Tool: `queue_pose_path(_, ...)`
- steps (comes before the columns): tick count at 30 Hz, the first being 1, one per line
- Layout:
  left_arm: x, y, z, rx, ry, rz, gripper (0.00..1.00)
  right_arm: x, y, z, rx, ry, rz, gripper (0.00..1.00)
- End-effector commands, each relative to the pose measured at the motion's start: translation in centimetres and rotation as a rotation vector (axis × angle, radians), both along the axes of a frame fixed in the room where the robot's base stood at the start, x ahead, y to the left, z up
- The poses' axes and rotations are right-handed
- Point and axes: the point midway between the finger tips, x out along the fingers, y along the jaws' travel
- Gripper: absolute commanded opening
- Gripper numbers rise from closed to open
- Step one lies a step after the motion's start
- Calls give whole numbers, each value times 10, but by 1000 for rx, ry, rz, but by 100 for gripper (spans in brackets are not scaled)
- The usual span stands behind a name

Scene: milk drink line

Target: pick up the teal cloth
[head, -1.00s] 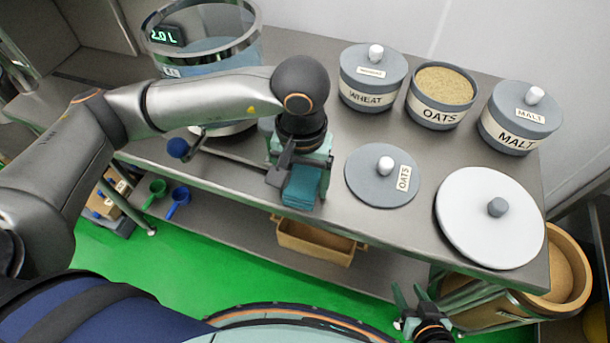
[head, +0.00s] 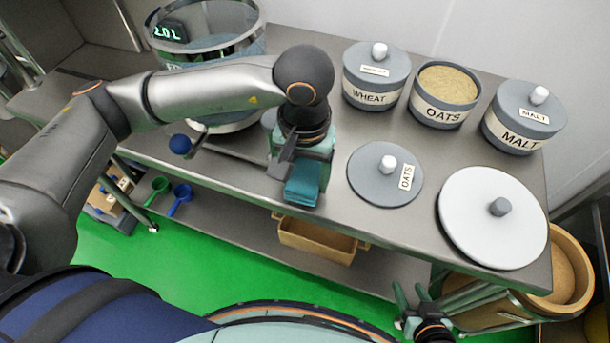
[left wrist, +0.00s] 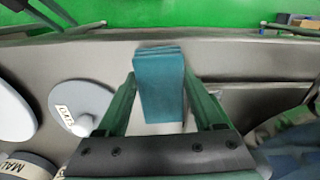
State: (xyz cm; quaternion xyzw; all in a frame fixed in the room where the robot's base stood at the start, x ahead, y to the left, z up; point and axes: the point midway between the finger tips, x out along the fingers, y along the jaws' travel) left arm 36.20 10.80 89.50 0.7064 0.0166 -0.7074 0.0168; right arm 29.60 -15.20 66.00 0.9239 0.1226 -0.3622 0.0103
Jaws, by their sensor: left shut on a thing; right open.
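The teal cloth (head: 302,187) is a folded stack at the front edge of the steel table. It also shows in the left wrist view (left wrist: 160,88), between the two fingers. My left gripper (head: 304,178) points down at the cloth and is shut on it; in the left wrist view my left gripper (left wrist: 158,95) has a finger on each side of the cloth. Whether the cloth still touches the table is hard to tell. My right gripper (head: 412,298) is open and empty, low in front of the table.
The grey oats lid (head: 378,182) lies right of the cloth, with a large white lid (head: 470,225) further right. Wheat (head: 372,92), oats (head: 440,112) and malt (head: 515,132) tubs stand behind. A glass vessel (head: 215,75) stands back left. A wooden box (head: 318,243) sits below.

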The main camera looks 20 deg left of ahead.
Motion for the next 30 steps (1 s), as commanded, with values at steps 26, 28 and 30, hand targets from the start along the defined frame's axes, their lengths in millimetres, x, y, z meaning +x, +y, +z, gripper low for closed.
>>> queue_pose_path(26, -124, 21, 114, -1, -6, -4, 15, 1, 4, -2, 6, 0, 6, 50)
queue_pose_path(28, -131, 22, 117, -1, -4, -2, 15, 1, 4, -2, 6, 0, 6, 50)
queue_pose_path(30, -135, 23, 118, 0, -3, -1, 15, 1, 4, -2, 6, 0, 7, 50)
